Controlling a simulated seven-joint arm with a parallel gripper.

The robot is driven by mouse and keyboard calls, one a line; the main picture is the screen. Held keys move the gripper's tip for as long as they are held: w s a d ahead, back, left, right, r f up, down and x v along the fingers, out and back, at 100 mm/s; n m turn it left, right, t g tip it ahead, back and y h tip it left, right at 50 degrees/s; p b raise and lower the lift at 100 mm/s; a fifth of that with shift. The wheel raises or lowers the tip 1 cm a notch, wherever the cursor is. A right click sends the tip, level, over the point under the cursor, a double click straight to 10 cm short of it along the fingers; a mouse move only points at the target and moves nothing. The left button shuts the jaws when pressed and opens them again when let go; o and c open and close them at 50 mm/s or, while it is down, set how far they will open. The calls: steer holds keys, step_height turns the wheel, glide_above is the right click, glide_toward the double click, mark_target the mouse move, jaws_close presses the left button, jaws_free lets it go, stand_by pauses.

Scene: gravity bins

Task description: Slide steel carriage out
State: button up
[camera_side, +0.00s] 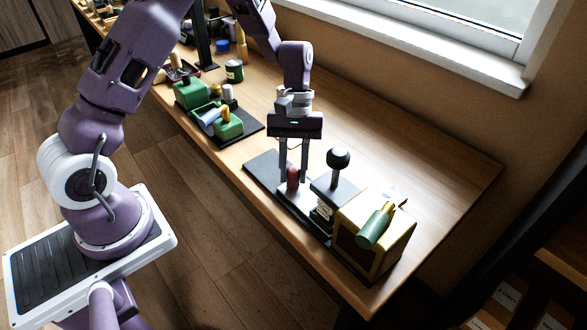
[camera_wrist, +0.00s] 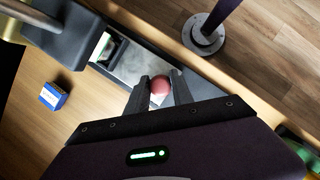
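The steel carriage shows as a pale grey metal piece (camera_side: 293,196) on a dark base plate, with an upright red handle (camera_side: 292,177) on it. In the wrist view the handle's round red top (camera_wrist: 159,85) is above the pale metal surface (camera_wrist: 131,64). My gripper (camera_side: 294,181) points down with one finger on each side of the handle. The fingers look spread, with narrow gaps to the handle; contact is not clear. The fingers hide part of the carriage.
Right beside the carriage stand a grey block with a black ball lever (camera_side: 338,160) and a tan box (camera_side: 372,238) with a green cylinder (camera_side: 374,230). A small blue box (camera_wrist: 53,96) lies on the table. Green fixtures (camera_side: 191,94) stand farther back. The table's window side is mostly clear.

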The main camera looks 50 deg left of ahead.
jaws_close()
stand_by(1.0)
steer(key=a, duration=1.1)
steer(key=shift+a, duration=0.3)
steer(key=o, duration=0.9)
jaws_free()
steer(key=shift+c, duration=0.2)
steer(key=v, duration=0.7)
